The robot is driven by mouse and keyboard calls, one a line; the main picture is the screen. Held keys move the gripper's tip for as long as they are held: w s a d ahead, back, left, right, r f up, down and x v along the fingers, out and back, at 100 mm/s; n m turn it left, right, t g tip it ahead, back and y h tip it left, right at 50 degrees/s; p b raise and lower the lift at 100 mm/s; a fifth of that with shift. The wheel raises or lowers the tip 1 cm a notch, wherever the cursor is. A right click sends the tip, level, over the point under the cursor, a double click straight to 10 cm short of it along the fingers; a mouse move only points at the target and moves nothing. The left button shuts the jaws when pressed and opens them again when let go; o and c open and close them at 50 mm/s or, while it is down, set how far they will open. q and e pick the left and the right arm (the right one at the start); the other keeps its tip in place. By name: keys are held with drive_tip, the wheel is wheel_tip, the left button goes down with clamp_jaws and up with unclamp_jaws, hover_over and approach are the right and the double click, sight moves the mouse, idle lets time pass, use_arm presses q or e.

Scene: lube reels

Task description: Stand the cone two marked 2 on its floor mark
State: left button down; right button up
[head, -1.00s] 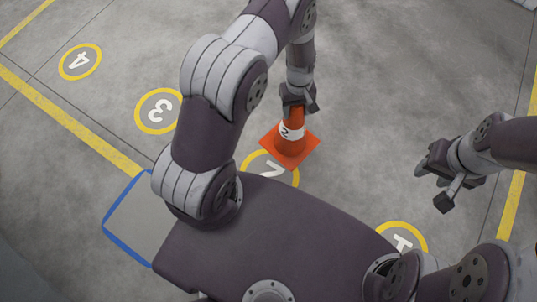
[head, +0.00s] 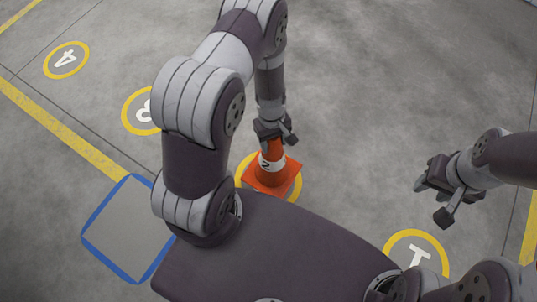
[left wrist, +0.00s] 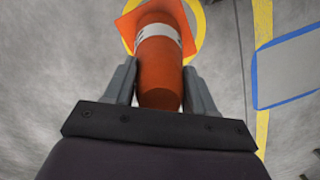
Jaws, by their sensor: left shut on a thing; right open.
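The orange cone (head: 272,174) has a white band marked 2 and a square base. It stands upright or nearly so, with its base over the yellow ring of floor mark 2 (head: 296,188). The base covers the middle of the ring and hides the digit. I cannot tell whether the base touches the floor. My left gripper (head: 273,140) is shut on the cone's top. In the left wrist view the cone (left wrist: 160,65) sits between the two fingers (left wrist: 160,90), with the ring (left wrist: 197,25) behind its base. My right gripper (head: 445,195) is open and empty, off to the right.
Floor mark 4 (head: 66,60) and floor mark 3 (head: 136,111), partly hidden by my left arm, lie to the left. Floor mark 1 (head: 415,252) lies at lower right. A blue-edged square (head: 93,225) and yellow lines (head: 60,124) are on the floor. The far floor is clear.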

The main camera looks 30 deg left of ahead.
sight(269, 152)
use_arm(q)
drive_tip(key=shift+s+a+f+b, duration=0.3)
drive_tip(key=shift+s+a+f, duration=0.1)
drive_tip(key=shift+s+f, duration=0.25)
wheel_tip(269, 152, down, 4)
drive_tip(key=b, duration=0.3)
drive_tip(key=shift+s, duration=0.1)
drive_tip(key=shift+r, duration=0.15)
use_arm(e)
wheel_tip(269, 152, down, 4)
drive_tip(key=shift+f, duration=0.2)
use_arm(q)
drive_tip(key=shift+c, duration=1.8)
unclamp_jaws()
